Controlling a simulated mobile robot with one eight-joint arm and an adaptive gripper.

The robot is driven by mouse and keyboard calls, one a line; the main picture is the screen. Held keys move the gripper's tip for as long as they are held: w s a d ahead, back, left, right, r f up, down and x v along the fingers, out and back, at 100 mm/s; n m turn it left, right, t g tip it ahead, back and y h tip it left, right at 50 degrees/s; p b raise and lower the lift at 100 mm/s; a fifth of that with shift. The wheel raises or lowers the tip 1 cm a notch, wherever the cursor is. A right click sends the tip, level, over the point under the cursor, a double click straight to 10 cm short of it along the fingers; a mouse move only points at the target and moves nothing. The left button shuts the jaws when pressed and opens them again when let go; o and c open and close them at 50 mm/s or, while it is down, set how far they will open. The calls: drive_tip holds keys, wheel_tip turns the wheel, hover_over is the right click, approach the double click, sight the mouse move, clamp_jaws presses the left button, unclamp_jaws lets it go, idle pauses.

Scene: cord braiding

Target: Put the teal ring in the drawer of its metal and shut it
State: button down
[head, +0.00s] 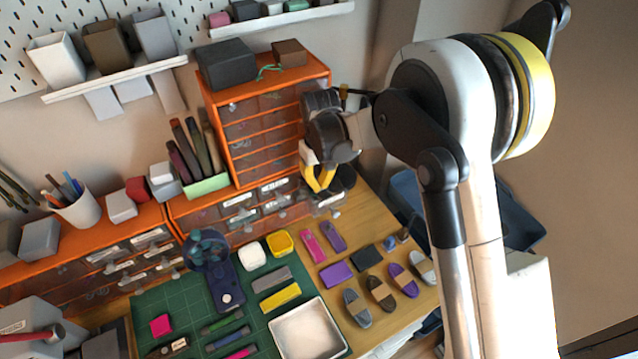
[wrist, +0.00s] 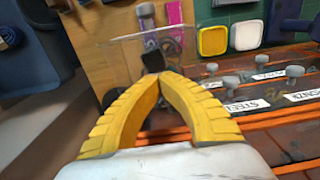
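I cannot make out a teal ring for certain in either view. My gripper (head: 319,187) has yellow fingers and hangs at the right end of the orange drawer cabinet. In the wrist view its fingers (wrist: 153,74) come together at dark tips; no ring shows between them. A clear drawer (head: 324,204) stands pulled out from the low row, just below the fingers. It also shows in the wrist view (wrist: 120,41), just beyond the fingertips, with its contents unclear. Other labelled drawers (wrist: 262,91) with grey knobs are shut; one label reads STEEL.
A green mat (head: 165,299) holds tools, a white tray (head: 308,330) and yellow and white pieces. Several cords and shuttles (head: 380,291) lie on the wood table at right. A taller drawer unit (head: 217,130) stands behind, beside my gripper.

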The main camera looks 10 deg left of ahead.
drive_tip(key=shift+f+b, duration=0.3)
drive_tip(key=shift+b, duration=0.05)
drive_tip(key=c, duration=2.2)
unclamp_jaws()
drive_tip(key=o, duration=0.4)
drive_tip(key=shift+o, duration=0.2)
